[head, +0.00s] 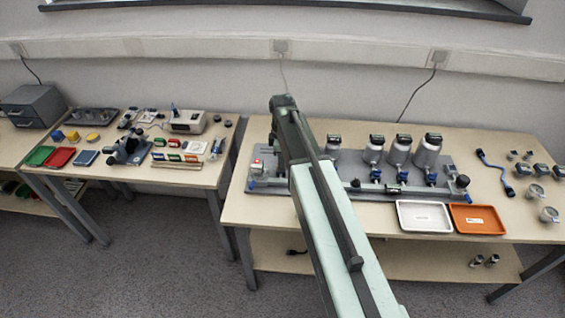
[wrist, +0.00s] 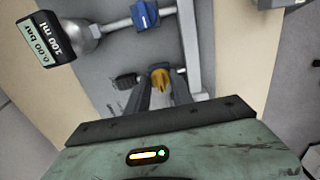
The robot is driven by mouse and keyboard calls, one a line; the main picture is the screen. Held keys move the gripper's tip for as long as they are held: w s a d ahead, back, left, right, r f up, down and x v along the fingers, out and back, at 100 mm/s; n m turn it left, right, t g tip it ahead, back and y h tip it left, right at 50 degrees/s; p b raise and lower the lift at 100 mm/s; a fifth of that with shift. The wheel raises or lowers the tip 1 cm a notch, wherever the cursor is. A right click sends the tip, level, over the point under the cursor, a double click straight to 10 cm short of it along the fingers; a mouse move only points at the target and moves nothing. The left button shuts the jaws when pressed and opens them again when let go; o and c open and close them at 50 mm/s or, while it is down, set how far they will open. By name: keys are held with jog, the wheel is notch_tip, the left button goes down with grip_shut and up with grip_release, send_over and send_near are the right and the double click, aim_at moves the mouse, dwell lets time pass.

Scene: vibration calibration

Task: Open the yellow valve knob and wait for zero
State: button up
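A gauge (wrist: 47,38) on a metal vessel at the upper left of the wrist view reads 0.00 bar and 100 ml. In the head view my arm covers the knob and my gripper.
A grey plate (head: 345,200) with several metal vessels (head: 427,152) and blue valves lies on the right table. A white tray (head: 424,217) and an orange tray (head: 477,220) stand at its front. A blue valve (wrist: 145,15) sits just beyond the knob.

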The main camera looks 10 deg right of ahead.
jog(key=shift+m, duration=0.3)
grip_shut()
jog(key=m, duration=0.3)
jog(key=shift+s+m, duration=0.1)
jog(key=shift+m, duration=0.3)
jog(key=m, duration=0.4)
jog(key=shift+a+m, duration=0.1)
jog(key=shift+m, duration=0.2)
jog(key=m, duration=0.4)
jog(key=shift+a, duration=0.1)
jog(key=shift+m, duration=2.4)
jog(key=o, duration=1)
grip_release()
